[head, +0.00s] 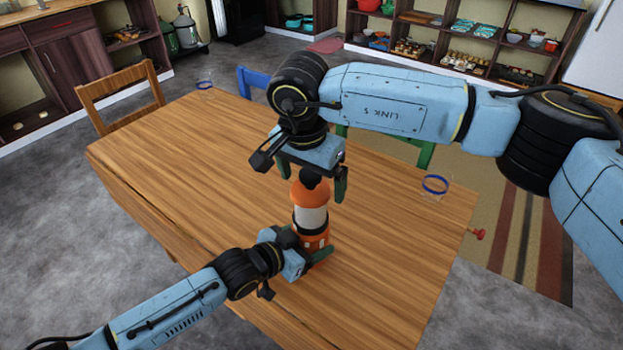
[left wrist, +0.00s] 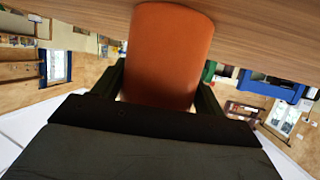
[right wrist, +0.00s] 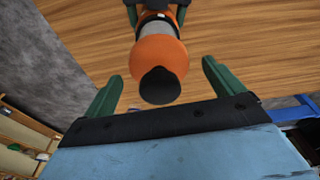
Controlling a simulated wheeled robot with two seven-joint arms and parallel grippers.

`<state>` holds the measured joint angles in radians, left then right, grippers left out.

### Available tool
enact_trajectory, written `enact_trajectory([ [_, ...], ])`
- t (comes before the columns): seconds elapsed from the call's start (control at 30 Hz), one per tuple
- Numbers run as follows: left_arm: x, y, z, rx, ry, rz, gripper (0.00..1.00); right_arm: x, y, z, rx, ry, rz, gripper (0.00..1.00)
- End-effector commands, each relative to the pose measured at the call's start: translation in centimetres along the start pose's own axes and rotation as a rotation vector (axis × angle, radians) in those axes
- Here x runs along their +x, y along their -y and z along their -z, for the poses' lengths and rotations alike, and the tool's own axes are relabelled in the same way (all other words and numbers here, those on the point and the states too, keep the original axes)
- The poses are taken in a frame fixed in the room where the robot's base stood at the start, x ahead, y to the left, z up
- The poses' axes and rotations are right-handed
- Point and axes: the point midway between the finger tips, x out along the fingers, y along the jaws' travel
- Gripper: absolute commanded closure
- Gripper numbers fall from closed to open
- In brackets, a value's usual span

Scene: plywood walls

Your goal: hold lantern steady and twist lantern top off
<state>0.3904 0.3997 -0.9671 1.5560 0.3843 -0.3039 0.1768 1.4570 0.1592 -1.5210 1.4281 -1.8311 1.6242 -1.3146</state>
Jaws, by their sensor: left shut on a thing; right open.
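The lantern (head: 311,217) stands upright on the wooden table, with an orange base, a pale middle band, an orange upper part and a black cap (head: 311,179). My left gripper (head: 316,251) is shut on the orange base; in the left wrist view its green fingers flank the orange body (left wrist: 170,55). My right gripper (head: 312,180) points down from above with its fingers spread on either side of the lantern's top. In the right wrist view the black cap (right wrist: 159,86) and orange upper part (right wrist: 158,56) sit between the open fingers, apart from both.
The table (head: 200,150) is mostly clear around the lantern. A blue-rimmed glass (head: 435,186) stands at the right, another glass (head: 205,88) at the far left corner. Chairs, including a wooden one (head: 125,98) and a blue one (head: 258,80), stand around the table.

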Motion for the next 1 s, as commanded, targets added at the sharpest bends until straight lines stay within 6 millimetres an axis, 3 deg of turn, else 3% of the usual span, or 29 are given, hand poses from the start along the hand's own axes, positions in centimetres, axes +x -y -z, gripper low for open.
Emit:
enact_trajectory([
  [0.5,0.0,0.1,-0.1,0.000,0.002,0.001,0.67,-9.9,0.0,0.0,0.000,-0.002,0.002,0.07],
  [0.7,0.0,0.1,-0.1,0.000,0.002,0.001,0.67,-11.3,0.0,0.0,0.000,-0.002,0.000,0.07],
  [0.97,0.0,0.1,-0.1,0.000,0.002,0.001,0.67,-11.3,0.0,0.0,0.000,-0.001,0.000,0.07],
  [1.0,0.0,0.1,-0.1,0.000,0.002,0.001,0.23,-11.3,0.0,0.0,0.000,-0.001,0.000,0.07],
])
